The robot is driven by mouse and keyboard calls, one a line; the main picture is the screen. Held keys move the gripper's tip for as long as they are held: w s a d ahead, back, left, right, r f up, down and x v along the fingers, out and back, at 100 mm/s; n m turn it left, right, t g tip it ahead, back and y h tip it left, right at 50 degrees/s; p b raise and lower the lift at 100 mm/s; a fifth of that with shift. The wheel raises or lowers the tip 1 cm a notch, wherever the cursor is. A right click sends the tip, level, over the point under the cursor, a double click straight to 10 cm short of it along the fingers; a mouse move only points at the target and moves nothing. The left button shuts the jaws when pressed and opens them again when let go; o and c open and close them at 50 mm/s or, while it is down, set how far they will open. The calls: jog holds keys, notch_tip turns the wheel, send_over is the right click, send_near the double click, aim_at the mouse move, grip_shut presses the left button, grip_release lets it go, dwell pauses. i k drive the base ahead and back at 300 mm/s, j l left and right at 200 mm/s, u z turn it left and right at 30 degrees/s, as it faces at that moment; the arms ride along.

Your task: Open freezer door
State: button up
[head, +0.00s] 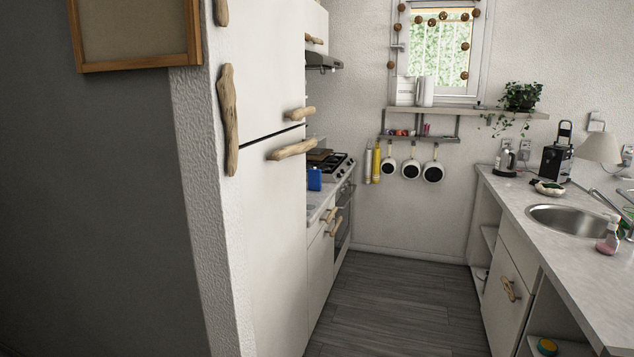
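A tall white fridge-freezer front stands at left centre in the head view. It has an upper door (265,70) and a lower door (272,230), split by a thin dark seam. Both doors look shut. A short driftwood handle (300,113) is at the bottom right of the upper door. A longer driftwood handle (293,150) is at the top right of the lower door. No label shows which door is the freezer's. My gripper is not in view.
A rough white wall edge (210,200) stands left of the fridge, with a vertical driftwood piece (229,120) beside the doors. A stove (335,168) lies beyond the fridge. A sink counter (545,205) runs along the right. The dark wood floor (395,305) between is clear.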

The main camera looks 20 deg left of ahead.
aim_at(267, 38)
jog(key=i+u, duration=0.1)
jog(key=i, duration=3.7)
jog(key=i+u, duration=0.15)
jog(key=i, duration=0.45)
jog(key=i+l+u, duration=0.1)
jog(key=i, duration=0.5)
jog(key=i+l+u, duration=0.15)
jog(key=i, duration=0.45)
jog(key=i+u, duration=0.1)
jog(key=u, duration=4.25)
